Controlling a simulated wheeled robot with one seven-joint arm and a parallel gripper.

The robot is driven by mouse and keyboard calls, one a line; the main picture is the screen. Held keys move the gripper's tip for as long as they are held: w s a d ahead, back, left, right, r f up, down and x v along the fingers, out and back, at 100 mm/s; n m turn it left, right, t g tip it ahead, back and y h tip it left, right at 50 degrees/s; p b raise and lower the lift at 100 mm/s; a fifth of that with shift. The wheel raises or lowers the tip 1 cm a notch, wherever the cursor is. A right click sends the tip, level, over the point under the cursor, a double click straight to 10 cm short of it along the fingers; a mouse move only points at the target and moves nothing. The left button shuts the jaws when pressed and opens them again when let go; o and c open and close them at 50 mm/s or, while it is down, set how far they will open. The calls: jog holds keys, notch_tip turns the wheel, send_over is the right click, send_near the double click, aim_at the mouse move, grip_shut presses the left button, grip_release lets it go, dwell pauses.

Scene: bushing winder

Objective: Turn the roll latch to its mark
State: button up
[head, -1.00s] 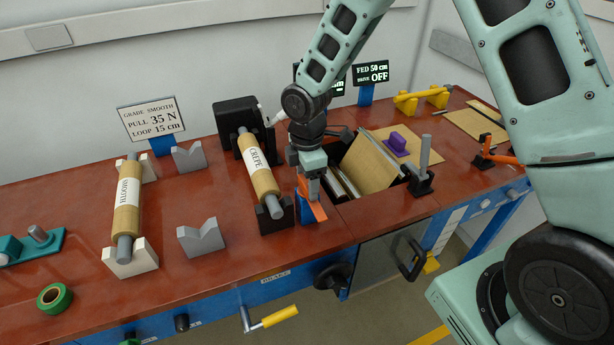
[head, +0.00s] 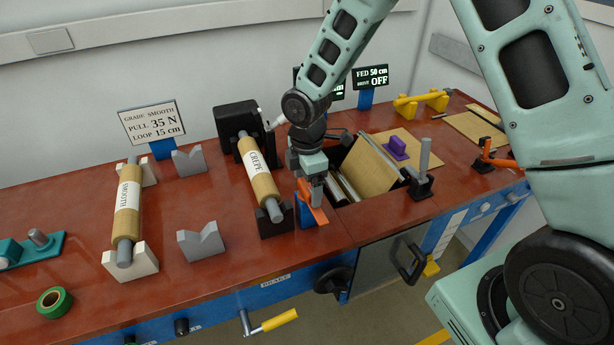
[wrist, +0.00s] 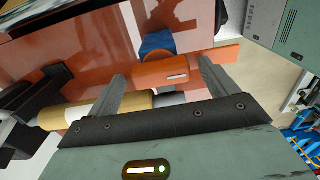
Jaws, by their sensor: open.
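The orange roll latch (head: 320,215) sits on a blue post (head: 307,217) at the front end of the CREPE roll (head: 262,180). In the wrist view the orange latch (wrist: 165,74) is a bar with a small pale line on it, and the blue part (wrist: 156,44) shows behind it. My gripper (head: 314,200) is open at the latch. In the wrist view my gripper (wrist: 165,82) has its two fingers spread, with the latch bar between them. I cannot tell whether either finger touches it. No target mark can be made out.
The CREPE roll rests on black supports just left of the latch. An open well with rollers and a brown sheet (head: 368,165) lies to the right. A grey upright pin (head: 424,155) stands beyond it. Bare red bench top (head: 365,212) lies in front.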

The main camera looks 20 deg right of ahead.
aim_at(307, 185)
notch_tip(307, 185, up, 17)
jog(key=b, duration=0.2)
jog(key=shift+r, duration=0.2)
dwell(0.5)
